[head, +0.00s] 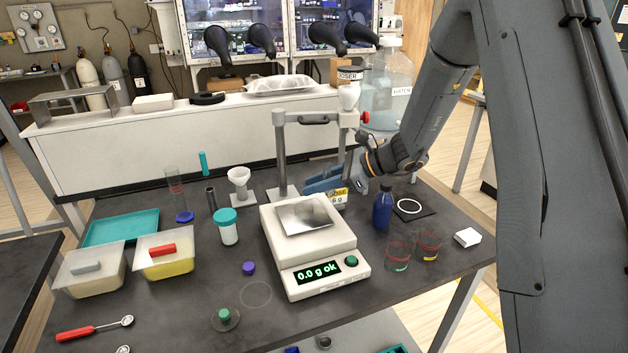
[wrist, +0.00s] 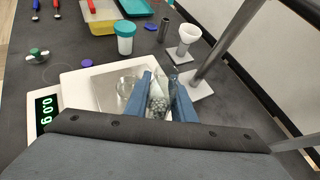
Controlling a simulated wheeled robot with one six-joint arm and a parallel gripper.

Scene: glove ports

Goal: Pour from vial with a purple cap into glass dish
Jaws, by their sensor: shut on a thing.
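My gripper (wrist: 163,92), with blue fingers, is shut on a clear vial (wrist: 165,82) holding small grey pieces. The vial has no cap on it; in the head view my gripper (head: 325,182) hides it. The clear glass dish (wrist: 127,86) stands on the balance pan, close beside my gripper's fingers. The dish is hard to make out in the head view. I cannot tell the vial's exact tilt.
The balance (head: 308,250) reads 0.0 g ok. A doser stand (head: 280,150) rises just behind my gripper. A blue bottle (head: 383,208) and two beakers (head: 398,254) stand to the right. A teal-lidded jar (head: 228,228) and lidded tubs (head: 163,254) are to the left.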

